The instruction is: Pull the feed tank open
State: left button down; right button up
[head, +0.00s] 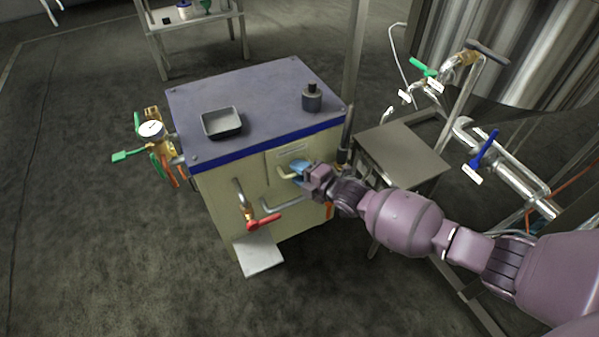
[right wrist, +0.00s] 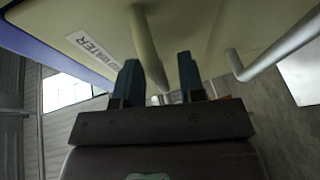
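The feed tank shows as a drawer front with a label (head: 291,150) in the cream cabinet (head: 222,205); its front looks closed. In the right wrist view the label (right wrist: 93,48) reads "WATER", with its other word unclear. A cream bar handle (right wrist: 146,35) sticks out beside the label; it also shows in the head view (head: 286,175). My right gripper (head: 299,170) is at this handle. In the right wrist view its dark fingers (right wrist: 160,82) stand apart on either side of the handle, with small gaps visible. My left gripper is not in view.
A black tray (head: 221,122) and a dark bottle (head: 312,98) stand on the cabinet top. A red-handled valve (head: 263,221) and another bar handle (head: 283,208) are on the front. A metal side table (head: 402,153) stands close right. Floor in front is clear.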

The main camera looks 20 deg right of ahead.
grip_shut()
jog(key=shift+s, duration=0.1)
pick_arm(q)
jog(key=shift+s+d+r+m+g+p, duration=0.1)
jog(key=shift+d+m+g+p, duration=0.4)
jog(key=shift+p, duration=1)
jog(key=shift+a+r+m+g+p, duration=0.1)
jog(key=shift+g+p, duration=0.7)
jog(key=shift+p, duration=0.7)
pick_arm(e)
jog(key=s, duration=1.4)
jog(key=shift+d, duration=0.25)
jog(key=shift+s, duration=0.1)
grip_release()
